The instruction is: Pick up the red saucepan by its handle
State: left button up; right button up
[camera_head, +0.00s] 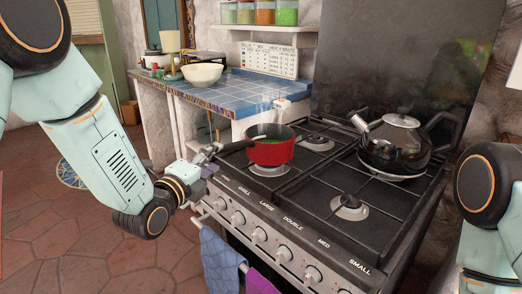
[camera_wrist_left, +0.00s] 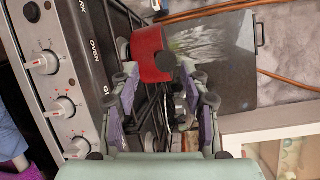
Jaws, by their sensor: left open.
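In the left wrist view the red side of the saucepan (camera_wrist_left: 148,52) shows beyond the fingertips, and the round dark handle end (camera_wrist_left: 165,61) appears between the open fingers (camera_wrist_left: 163,76). I cannot tell whether the fingers touch the handle. My right gripper is out of view.
A kettle (camera_head: 399,139) stands on the right side of the stove (camera_head: 300,190). A blue towel (camera_head: 220,262) and a purple towel (camera_head: 264,281) hang on the front rail. The blue-tiled counter (camera_head: 240,95) behind holds a white bowl (camera_head: 202,76).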

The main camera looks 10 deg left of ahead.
aim_at(224, 149)
pick_arm(q)
jog(key=x, duration=0.3)
jog(key=b+x, duration=0.1)
jog(key=shift+w+r, duration=0.15)
jog(key=shift+r, duration=0.1)
jog(key=shift+w+f, duration=0.1)
jog(key=shift+w, duration=0.5)
jog(key=shift+d, duration=0.15)
jog(key=shift+s+d+r, duration=0.1)
jog(key=shift+d+r, duration=0.05)
jog(key=shift+r, duration=0.05)
jog(key=shift+c, duration=0.3)
jog(key=shift+a+f, duration=0.15)
jog(key=shift+a, duration=0.1)
jog(key=c, duration=0.5)
jog(key=shift+d, duration=0.15)
jog(key=c, duration=0.4)
grip_shut()
jog(key=shift+r, duration=0.25)
